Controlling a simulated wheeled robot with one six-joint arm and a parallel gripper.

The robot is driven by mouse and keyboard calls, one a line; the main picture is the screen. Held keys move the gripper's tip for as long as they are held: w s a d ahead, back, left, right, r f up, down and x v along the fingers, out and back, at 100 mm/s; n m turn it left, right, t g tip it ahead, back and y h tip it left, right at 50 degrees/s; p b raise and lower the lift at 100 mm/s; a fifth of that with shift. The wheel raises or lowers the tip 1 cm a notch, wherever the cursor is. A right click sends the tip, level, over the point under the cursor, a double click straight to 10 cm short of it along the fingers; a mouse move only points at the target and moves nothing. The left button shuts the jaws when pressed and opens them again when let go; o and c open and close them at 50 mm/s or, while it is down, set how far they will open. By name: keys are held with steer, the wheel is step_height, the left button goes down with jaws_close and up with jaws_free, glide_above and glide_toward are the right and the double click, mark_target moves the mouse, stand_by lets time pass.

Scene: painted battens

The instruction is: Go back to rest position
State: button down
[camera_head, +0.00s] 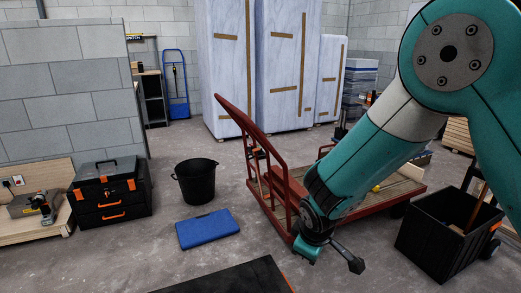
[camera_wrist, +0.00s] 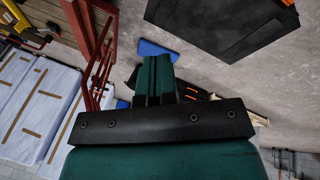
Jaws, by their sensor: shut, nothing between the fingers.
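My gripper (camera_head: 306,252) hangs at the end of my teal arm, in front of the red cart's near side in the head view. In the wrist view its teal fingers (camera_wrist: 155,72) are together, with nothing held between them. The gripper appears apart from the cart, though the exact gap cannot be told. My arm hides part of the cart's bed.
The red cart (camera_head: 277,178) stands behind my gripper. A black crate (camera_head: 440,248) is at right. A blue case (camera_head: 207,228), black bucket (camera_head: 196,182) and toolbox (camera_head: 112,197) are at left. A dark flat surface (camera_head: 235,279) lies at the front. Bare floor lies between.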

steer(key=s+d+r+m+g+y+p, duration=0.1)
steer(key=s+d+r+m+g+y, duration=0.1)
steer(key=s+r, duration=1)
steer(key=s+d+r+m+g+y+p, duration=0.1)
steer(key=s+d+r+m+g+y, duration=0.1)
steer(key=s+r, duration=0.9)
step_height(320, 180, up, 12)
steer(key=s+p, duration=0.2)
steer(key=p, duration=1.2)
steer(key=shift+a, duration=0.3)
steer(key=shift+r, duration=0.1)
